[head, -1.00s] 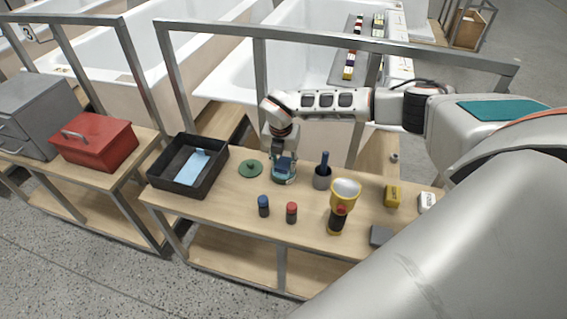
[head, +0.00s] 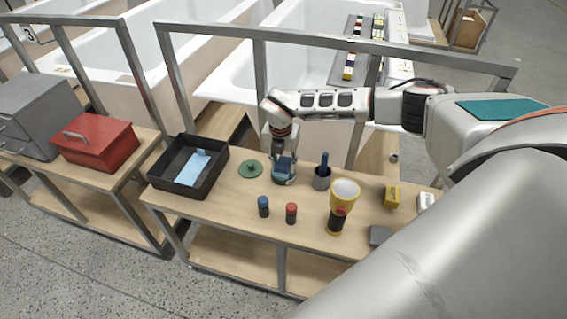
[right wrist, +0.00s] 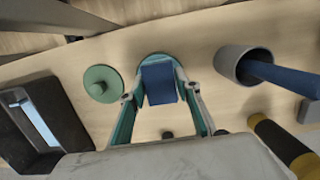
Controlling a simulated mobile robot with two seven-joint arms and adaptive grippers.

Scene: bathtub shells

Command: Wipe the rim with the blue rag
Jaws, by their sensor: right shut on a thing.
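The blue rag (right wrist: 158,82) is a small dark-blue cloth between the fingers of my right gripper (right wrist: 160,92), which is shut on it; it also shows in the head view (head: 285,166). Under the rag is a round teal thing (right wrist: 155,57), partly hidden; I cannot tell if the rag touches it. The white bathtub rim (head: 225,84) lies behind the bench, beyond a metal frame. A light-blue cloth (head: 192,168) lies in a black tray (head: 207,188) at the left of the bench. My left gripper is not in view.
On the wooden bench, a green lidded disc (head: 251,169) is left of my gripper and a grey cup (head: 322,180) with a blue handle is right. Two small capped bottles, a yellow-black flashlight (head: 343,195) and a yellow box (head: 392,196) stand nearby. A metal rail (head: 330,42) crosses before the tub.

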